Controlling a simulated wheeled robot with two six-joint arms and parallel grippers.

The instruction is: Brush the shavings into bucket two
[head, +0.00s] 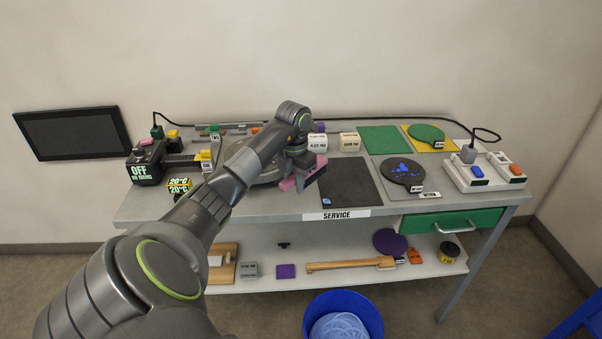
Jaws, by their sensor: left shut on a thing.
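My left gripper (304,178) is over the middle of the bench, shut on a pink thing (288,184); the gripper partly hides it, so I cannot tell whether it is a brush. Blue shavings (401,169) lie scattered on a dark round plate (414,180) on a grey mat, to the right of the gripper and apart from it. A blue bucket (319,331) stands on the floor in front of the bench with pale blue coils inside. I see no number on it. My right gripper is not in view.
A dark square mat (347,190) with a small blue mark lies between gripper and shavings. A switch box (483,176) stands at the right. A green drawer (449,221) is under the bench. A wooden-handled tool (345,265) lies on the lower shelf (225,287).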

